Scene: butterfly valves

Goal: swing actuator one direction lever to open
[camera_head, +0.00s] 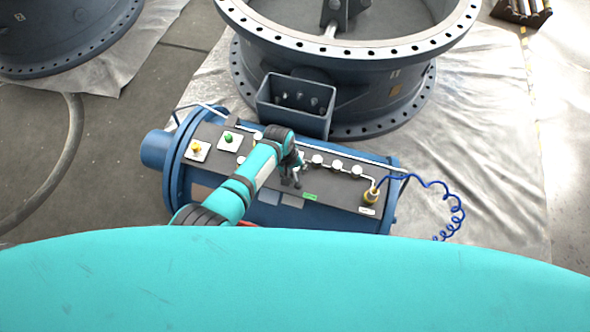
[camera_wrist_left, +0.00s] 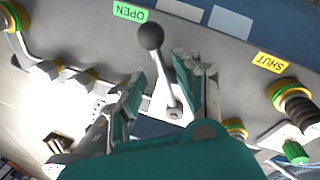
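The lever (camera_wrist_left: 158,72) has a black ball knob (camera_wrist_left: 150,37) and a metal shaft on the grey panel. In the left wrist view its knob lies nearer the green OPEN label (camera_wrist_left: 130,11) than the yellow SHUT label (camera_wrist_left: 270,62). My left gripper (camera_wrist_left: 160,70) is open, with one finger on each side of the shaft; the shaft is closer to the right-hand finger, and I cannot tell if they touch. In the head view my left gripper (camera_head: 292,178) is over the panel near the OPEN label (camera_head: 310,197) and largely hides the lever. My right gripper is not in view.
The panel tops a blue cylinder (camera_head: 152,149). It carries a yellow button (camera_head: 196,148), a green button (camera_head: 228,138), several white-capped fittings (camera_head: 336,165) and a brass fitting (camera_head: 371,196) with a blue coiled hose (camera_head: 455,212). A blue open box (camera_head: 292,115) and large valve (camera_head: 400,95) stand behind.

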